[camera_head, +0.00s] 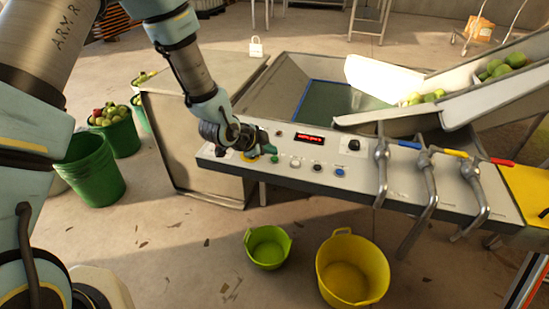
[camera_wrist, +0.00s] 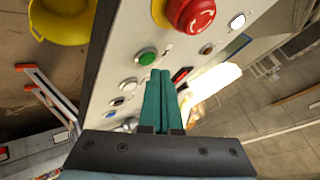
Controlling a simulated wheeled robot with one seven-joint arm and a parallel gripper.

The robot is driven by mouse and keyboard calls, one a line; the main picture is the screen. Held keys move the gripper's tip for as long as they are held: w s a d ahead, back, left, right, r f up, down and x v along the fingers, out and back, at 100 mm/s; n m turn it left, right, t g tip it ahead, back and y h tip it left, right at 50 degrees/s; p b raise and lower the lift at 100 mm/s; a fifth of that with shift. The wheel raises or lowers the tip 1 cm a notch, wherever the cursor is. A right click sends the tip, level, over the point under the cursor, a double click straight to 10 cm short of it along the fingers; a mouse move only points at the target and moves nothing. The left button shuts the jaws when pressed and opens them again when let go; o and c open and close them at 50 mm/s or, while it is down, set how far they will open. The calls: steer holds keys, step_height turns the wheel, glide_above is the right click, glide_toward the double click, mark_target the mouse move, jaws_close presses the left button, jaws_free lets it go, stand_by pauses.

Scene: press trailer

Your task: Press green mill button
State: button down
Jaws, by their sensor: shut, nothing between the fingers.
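The green button (camera_head: 274,159) is on the pale control panel (camera_head: 318,184), just below my fingertips. It also shows in the wrist view (camera_wrist: 147,57), a domed green cap in a metal ring. My gripper (camera_head: 270,149) reaches over the left part of the panel with its green fingers together and nothing held. In the wrist view my fingertips (camera_wrist: 160,74) are just beside and below the green button. I cannot tell whether they touch the panel.
A large red mushroom button (camera_wrist: 190,12) on a yellow base is near the green one. A white button (camera_head: 295,163), a black button (camera_head: 317,167) and a blue button (camera_head: 340,172) line the panel. A red display (camera_head: 309,138) is above; metal levers (camera_head: 381,165) stand right.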

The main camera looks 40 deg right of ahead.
mark_target(271, 162)
steer(key=shift+r, duration=0.1)
steer(key=shift+r+p, duration=1.35)
steer(key=shift+r, duration=1.05)
